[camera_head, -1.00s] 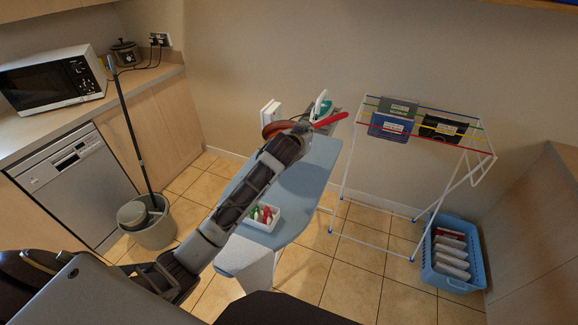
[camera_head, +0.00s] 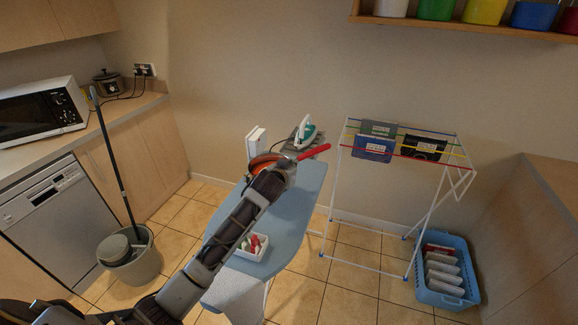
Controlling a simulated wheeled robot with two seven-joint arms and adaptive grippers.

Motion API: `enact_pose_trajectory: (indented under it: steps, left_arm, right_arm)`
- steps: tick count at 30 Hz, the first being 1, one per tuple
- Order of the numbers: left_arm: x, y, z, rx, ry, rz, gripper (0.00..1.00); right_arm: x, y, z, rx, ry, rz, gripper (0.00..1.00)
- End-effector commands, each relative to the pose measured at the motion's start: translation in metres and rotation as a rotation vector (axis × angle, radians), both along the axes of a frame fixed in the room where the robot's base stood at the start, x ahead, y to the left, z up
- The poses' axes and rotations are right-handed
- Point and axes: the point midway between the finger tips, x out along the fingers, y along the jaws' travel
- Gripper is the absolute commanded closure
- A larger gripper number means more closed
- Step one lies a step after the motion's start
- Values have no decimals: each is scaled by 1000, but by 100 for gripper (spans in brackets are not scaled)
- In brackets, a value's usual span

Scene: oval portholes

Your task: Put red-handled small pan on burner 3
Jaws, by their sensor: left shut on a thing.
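My left arm reaches up from the bottom left, and my left gripper (camera_head: 284,163) is shut on the red-handled small pan. The pan's red handle (camera_head: 315,151) sticks out to the right of the gripper. Part of the round, orange-red pan body (camera_head: 258,162) shows to the left; the arm and gripper hide the rest. The pan appears in front of the far end of the ironing board. My right gripper is not in view. No burner shows in this view.
A blue ironing board (camera_head: 295,218) carries an iron (camera_head: 306,133) and a small white tray (camera_head: 263,250). A drying rack (camera_head: 428,210) and blue basket (camera_head: 419,286) stand right. A mop bucket (camera_head: 133,265), dishwasher (camera_head: 45,225) and counter stand left. Tiled floor shows between.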

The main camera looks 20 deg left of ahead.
Motion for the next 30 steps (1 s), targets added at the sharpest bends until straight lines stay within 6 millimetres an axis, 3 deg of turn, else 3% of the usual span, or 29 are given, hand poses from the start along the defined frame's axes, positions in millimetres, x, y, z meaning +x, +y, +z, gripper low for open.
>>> enact_pose_trajectory:
  steps: [9, 23, 30]
  left_arm:
    - [1, 0, -24, 2, -10, 0, 100]
    - [1, 0, -28, 2, -10, -1, 100]
    - [1, 0, -46, 2, -8, -2, 100]
  right_arm:
    - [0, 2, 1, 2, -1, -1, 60]
    - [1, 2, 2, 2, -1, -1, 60]
    - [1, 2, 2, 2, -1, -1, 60]
